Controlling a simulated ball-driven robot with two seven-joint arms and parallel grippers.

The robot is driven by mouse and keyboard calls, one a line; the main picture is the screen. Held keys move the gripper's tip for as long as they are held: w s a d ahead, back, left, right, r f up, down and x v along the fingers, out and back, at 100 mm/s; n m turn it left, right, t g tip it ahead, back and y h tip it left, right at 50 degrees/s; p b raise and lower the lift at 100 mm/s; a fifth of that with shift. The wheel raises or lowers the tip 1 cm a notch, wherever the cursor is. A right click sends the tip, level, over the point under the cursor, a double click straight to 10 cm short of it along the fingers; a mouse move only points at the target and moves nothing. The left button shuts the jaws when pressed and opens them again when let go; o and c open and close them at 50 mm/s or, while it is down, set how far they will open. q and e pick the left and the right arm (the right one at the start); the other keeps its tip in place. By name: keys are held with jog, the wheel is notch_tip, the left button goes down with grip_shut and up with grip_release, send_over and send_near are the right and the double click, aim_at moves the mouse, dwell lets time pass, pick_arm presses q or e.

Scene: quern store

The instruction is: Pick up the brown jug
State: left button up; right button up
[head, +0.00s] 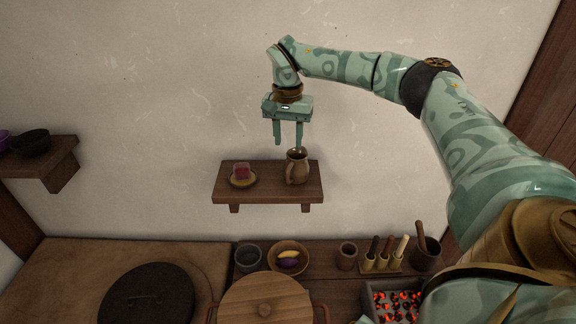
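The brown jug (297,170) stands upright on the right half of a small wooden wall shelf (267,196). My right gripper (288,141) points down above the shelf, just above and slightly left of the jug's mouth. Its two fingers are apart with nothing between them. The right fingertip is close to the jug's rim, and I cannot tell whether it touches. My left gripper is not in the picture.
A small dish (243,181) with a dark red block (241,171) sits left of the jug on the shelf. Below, the counter holds a round wooden lid (265,305), a bowl (289,258), several utensils and a tray of glowing coals (396,303). Another shelf (40,165) hangs at left.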

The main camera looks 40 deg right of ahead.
aim_at(288, 176)
notch_tip(288, 176, down, 15)
jog(key=shift+s+f+b, duration=0.1)
jog(key=shift+b, duration=0.2)
grip_shut()
